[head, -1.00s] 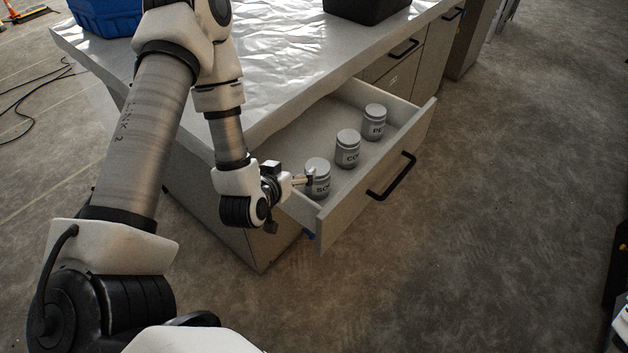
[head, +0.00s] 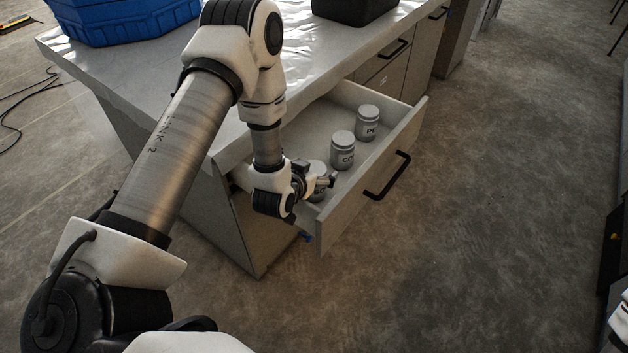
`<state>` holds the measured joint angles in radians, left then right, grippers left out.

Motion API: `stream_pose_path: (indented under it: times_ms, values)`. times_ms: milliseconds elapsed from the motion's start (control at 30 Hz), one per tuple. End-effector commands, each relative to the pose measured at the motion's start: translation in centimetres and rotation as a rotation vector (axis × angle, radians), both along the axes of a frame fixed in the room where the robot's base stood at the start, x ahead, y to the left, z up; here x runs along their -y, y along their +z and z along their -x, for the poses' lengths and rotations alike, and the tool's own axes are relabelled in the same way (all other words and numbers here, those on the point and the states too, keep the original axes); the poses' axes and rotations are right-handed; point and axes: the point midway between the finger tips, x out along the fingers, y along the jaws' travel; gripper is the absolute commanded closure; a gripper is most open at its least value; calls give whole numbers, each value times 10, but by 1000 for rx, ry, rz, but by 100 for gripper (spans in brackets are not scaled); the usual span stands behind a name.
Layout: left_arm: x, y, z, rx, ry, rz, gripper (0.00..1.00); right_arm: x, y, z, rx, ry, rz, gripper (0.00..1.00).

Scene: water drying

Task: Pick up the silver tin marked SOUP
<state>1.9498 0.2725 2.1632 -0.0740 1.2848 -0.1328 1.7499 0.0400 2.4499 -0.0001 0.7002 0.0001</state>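The silver tin marked SOUP (head: 318,168) stands in the open drawer (head: 372,169), nearest the drawer's left end. Its label is covered by my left gripper, and only part of its lid and side shows. My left gripper (head: 325,183) is at the tin, overlapping it in the head view. I cannot tell whether its fingers are around the tin or in front of it, or how far apart they are. My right gripper is not in view.
Two similar tins stand farther along the drawer, one marked CO… (head: 342,151) and one PE… (head: 367,123). The drawer front has a black handle (head: 388,177). A blue crate (head: 125,18) and a black bin (head: 352,8) stand on the counter (head: 120,62). The floor at right is clear.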

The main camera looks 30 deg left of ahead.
Motion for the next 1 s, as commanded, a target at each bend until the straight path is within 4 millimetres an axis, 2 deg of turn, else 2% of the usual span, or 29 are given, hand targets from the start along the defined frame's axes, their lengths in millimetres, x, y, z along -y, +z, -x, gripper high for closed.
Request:
stream_pose_path:
  times_ms: [33, 167, 200, 233, 467, 633, 767, 1000]
  values:
    - [0, 0, 0, 0, 0, 0, 26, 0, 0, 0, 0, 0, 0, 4]
    - [0, 0, 0, 0, 0, 0, 72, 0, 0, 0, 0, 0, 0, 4]
    - [0, 0, 0, 0, 0, 0, 86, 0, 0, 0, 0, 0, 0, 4]
    - [0, 0, 0, 0, 0, 1, 88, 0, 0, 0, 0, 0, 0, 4]
    - [0, 1, 0, 1, 1, 0, 88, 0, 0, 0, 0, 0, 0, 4]
    - [-1, 12, -1, 4, 2, 1, 88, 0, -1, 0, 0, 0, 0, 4]
    - [0, 34, -1, 6, 1, 2, 88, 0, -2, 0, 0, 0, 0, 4]
    - [0, 86, -1, 7, 1, 2, 88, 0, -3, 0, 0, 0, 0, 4]
